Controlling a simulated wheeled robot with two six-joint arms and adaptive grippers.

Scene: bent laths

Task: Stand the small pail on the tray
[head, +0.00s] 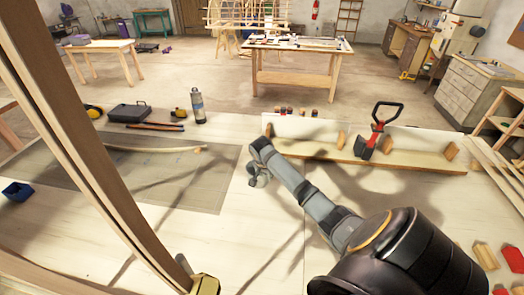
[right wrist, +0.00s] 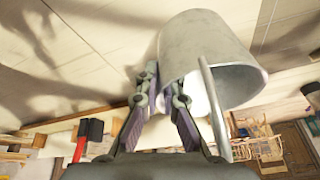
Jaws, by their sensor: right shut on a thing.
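The small pail (right wrist: 195,50) is a pale grey metal vessel close up in the right wrist view, tilted with its mouth toward the lower right. A thin grey bar, seemingly its handle, hangs beside the fingers. My right gripper (right wrist: 166,92) is shut on the pail at its near side. In the head view my right arm reaches over the table, with the gripper (head: 258,181) small at its far end; I cannot make out the pail there. I cannot clearly identify a tray; a small dark blue bin (head: 17,192) stands at the far left. My left gripper is not in view.
A large bent lath (head: 88,140) rises across the left foreground. A grey mat (head: 185,185) bears a thin curved lath (head: 150,149). A bottle (head: 197,106) and black case (head: 129,113) stand behind. A red-and-black tool (head: 378,130) stands by a long board (head: 400,161).

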